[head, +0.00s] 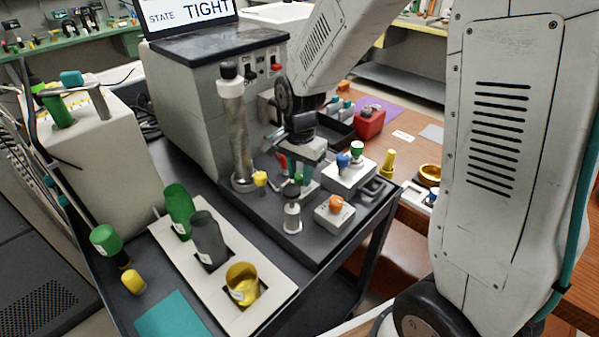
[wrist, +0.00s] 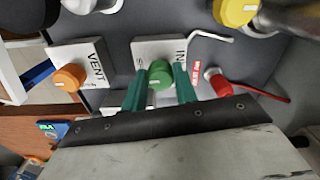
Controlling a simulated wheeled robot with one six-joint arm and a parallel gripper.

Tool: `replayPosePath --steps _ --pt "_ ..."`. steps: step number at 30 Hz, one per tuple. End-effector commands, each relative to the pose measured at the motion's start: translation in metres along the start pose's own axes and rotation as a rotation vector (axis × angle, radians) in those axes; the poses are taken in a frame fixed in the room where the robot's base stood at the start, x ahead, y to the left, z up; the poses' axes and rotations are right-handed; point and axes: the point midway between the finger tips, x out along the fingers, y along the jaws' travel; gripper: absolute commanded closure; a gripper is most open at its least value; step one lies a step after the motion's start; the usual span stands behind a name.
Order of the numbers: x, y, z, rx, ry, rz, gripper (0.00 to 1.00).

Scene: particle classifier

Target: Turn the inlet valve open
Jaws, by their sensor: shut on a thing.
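The inlet valve is a green knob (wrist: 161,74) on a white plate (wrist: 150,46) whose lettering begins "IN"; the rest is covered. It sits between the two teal fingers of my gripper (wrist: 160,88) in the wrist view, with a finger against each side. In the head view my gripper (head: 296,170) reaches down to the machine's dark deck, and the valve is mostly hidden by it and the nearby parts. A short white mark shows on the knob's top.
An orange knob (wrist: 70,76) on a VENT plate stands left of the valve in the wrist view. A red knob with a red lever (wrist: 217,83) is close on the right. A glass column (head: 235,130) rises nearby. The screen (head: 190,14) reads "STATE TIGHT".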

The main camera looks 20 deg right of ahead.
Motion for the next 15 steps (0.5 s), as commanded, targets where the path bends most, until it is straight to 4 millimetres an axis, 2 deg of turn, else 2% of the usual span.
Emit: replayPosePath --steps 8,15 --pt "-0.0004 0.0000 0.0000 -0.099 0.000 0.000 0.94" --pt "-0.0005 0.0003 -0.0001 -0.291 0.000 -0.001 0.94"
